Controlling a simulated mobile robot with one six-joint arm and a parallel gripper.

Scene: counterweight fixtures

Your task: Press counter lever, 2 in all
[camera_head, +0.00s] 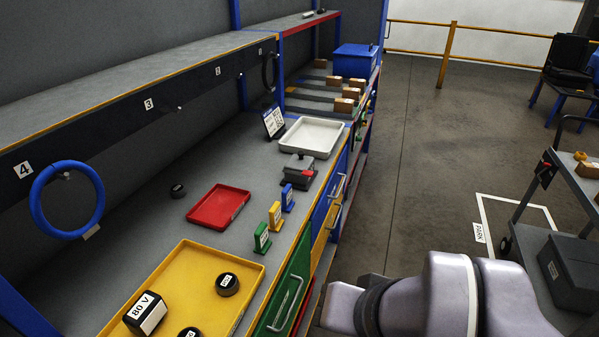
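A small grey device (298,172) with a dark top and a red part stands on the workbench, in front of the white tray. It looks like the counter, but its lever and any reading are too small to make out. Part of my arm shows at the bottom right, over the floor beside the bench. My gripper is not in view, and nothing of mine touches the device.
A white tray (313,152), a red tray (219,221) and a yellow tray (246,318) lie on the bench. A blue ring (38,208) hangs left. The aisle floor is clear.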

